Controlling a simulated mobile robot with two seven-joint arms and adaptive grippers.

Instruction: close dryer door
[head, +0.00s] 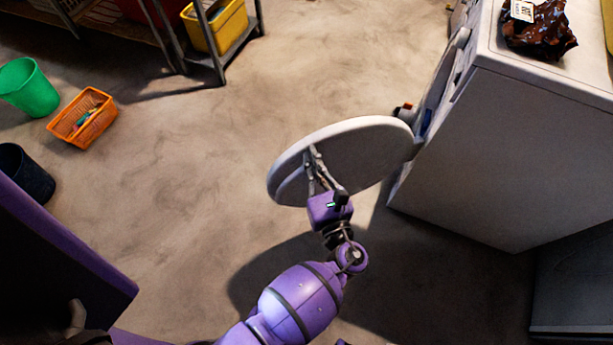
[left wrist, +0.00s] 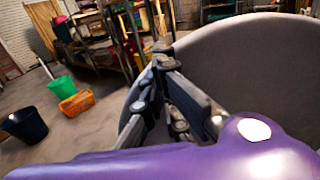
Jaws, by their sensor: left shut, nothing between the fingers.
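The dryer (head: 505,145) is a white machine at the upper right of the head view. Its round pale door (head: 365,150) stands wide open, swung out to the left from the dryer's front. My left gripper (head: 312,155) is at the outer part of the door, over its near face, with the fingers shut and empty. Whether it touches the door I cannot tell. In the left wrist view the door (left wrist: 245,70) fills the right side, behind the left gripper's fingers (left wrist: 163,55). My right gripper is not in view.
A green bin (head: 27,87), an orange basket (head: 83,117) and a dark bin (head: 25,172) stand on the floor at left. A shelf with a yellow box (head: 217,27) is at the back. A dark crumpled packet (head: 540,28) lies on the dryer. The middle floor is clear.

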